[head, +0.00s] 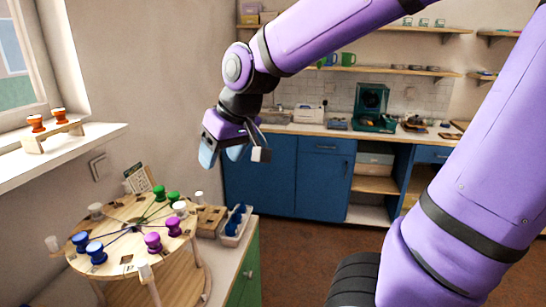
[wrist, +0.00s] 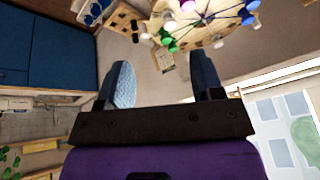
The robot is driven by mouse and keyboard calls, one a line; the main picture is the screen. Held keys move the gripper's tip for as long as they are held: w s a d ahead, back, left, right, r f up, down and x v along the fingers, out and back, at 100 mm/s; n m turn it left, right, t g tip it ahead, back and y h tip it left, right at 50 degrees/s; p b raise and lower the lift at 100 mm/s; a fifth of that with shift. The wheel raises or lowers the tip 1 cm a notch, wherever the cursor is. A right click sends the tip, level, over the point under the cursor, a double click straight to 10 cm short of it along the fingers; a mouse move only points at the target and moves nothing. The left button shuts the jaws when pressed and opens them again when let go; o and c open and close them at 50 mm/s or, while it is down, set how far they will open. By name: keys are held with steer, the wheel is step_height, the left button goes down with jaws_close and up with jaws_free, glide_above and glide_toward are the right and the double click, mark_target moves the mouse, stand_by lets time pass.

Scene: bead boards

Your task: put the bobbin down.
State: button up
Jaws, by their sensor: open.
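My gripper (head: 234,156) is open and empty, raised in the air above and to the right of the round wooden board (head: 125,267). In the wrist view, nothing lies between its fingers (wrist: 164,82). Bobbins stand on the board in colour pairs: green bobbins (head: 158,192), blue bobbins (head: 96,252) and magenta bobbins (head: 152,242). Dark threads run to them from the board's middle. Two orange bobbins (head: 36,123) sit on a small wooden stand (head: 52,138) on the windowsill. The board also shows in the wrist view (wrist: 208,32), beyond the fingertips. I cannot tell which bobbin the task means.
White-topped pegs (head: 95,210) rise around the board's rim. A wooden block (head: 210,217) and a white bin (head: 236,228) with blue items stand right of it. The windowsill (head: 100,134) overhangs at the left. Blue cabinets (head: 322,180) stand behind, with open floor before them.

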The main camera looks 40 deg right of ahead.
steer(key=s+d+r+m+h, duration=0.1)
steer(key=s+r, duration=0.2)
steer(key=s, duration=1)
steer(key=shift+s+d+r+t+h, duration=0.15)
steer(key=shift+s+d+t+h, duration=0.15)
steer(key=shift+s+d+h, duration=0.1)
